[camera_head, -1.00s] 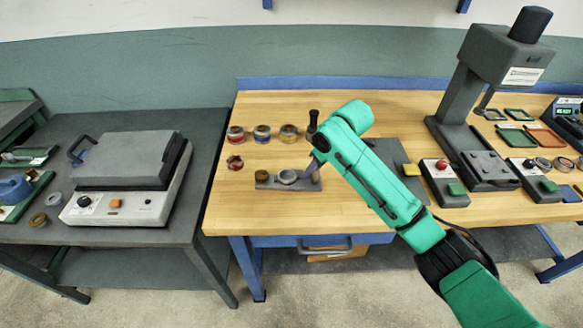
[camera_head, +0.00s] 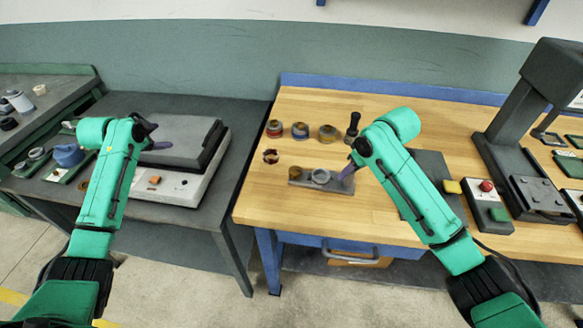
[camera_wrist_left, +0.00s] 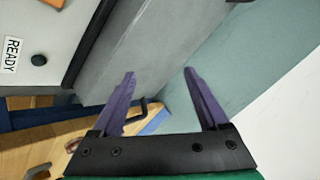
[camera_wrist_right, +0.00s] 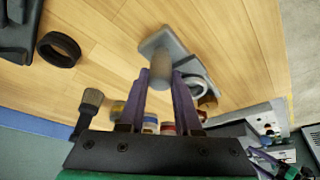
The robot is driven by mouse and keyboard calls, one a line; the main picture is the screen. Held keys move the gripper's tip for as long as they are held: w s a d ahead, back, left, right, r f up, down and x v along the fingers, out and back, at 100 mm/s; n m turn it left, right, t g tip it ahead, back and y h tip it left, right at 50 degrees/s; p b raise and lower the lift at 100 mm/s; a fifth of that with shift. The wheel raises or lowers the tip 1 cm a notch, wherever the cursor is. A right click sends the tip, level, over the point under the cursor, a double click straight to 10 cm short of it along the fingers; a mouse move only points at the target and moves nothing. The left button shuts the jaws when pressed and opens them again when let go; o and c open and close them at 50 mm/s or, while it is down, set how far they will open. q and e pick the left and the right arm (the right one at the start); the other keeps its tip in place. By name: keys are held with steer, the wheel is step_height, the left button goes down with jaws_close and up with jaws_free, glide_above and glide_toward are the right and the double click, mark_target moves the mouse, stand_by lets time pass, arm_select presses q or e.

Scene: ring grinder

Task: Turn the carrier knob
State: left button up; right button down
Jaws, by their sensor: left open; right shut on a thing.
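The grey carrier (camera_head: 333,186) is a flat bar near the table's front edge, with a pale ring (camera_head: 320,176) and a brown round piece (camera_head: 295,172) on it. My right gripper (camera_head: 346,172) is at its right end. In the right wrist view, my right gripper (camera_wrist_right: 160,84) is shut on an upright brownish cylinder, the carrier knob (camera_wrist_right: 161,68), above the grey bar. My left gripper (camera_head: 163,146) is in the air by the grey lidded machine, away from the carrier. In the left wrist view its fingers (camera_wrist_left: 160,88) are apart with nothing between them.
Several coloured rings, one of them blue (camera_head: 300,131), and a dark upright tool (camera_head: 352,126) stand behind the carrier. A control box with a red button (camera_head: 487,186) and a dark press (camera_head: 520,165) are to the right. The lidded machine (camera_head: 180,187) is on the left bench.

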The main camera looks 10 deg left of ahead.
arm_select(q)
steer(key=w+d+r+m+g+h, duration=0.1)
steer(key=d+h, duration=0.2)
steer(key=d, duration=0.7)
steer(key=d+r+m+g+h, duration=0.1)
steer(key=d+m+h, duration=0.15)
steer(key=d, duration=0.65)
steer(key=m+g+h, duration=0.2)
steer(key=g+h, duration=0.2)
glide_toward(295, 170)
steer(key=shift+n+g, duration=0.25)
steer(key=shift+g, duration=0.05)
steer(key=x, duration=0.8)
steer(key=shift+w+d+f, duration=0.15)
steer(key=shift+w+d, duration=0.05)
steer(key=shift+w, duration=0.15)
steer(key=shift+c, duration=0.4)
jaws_close()
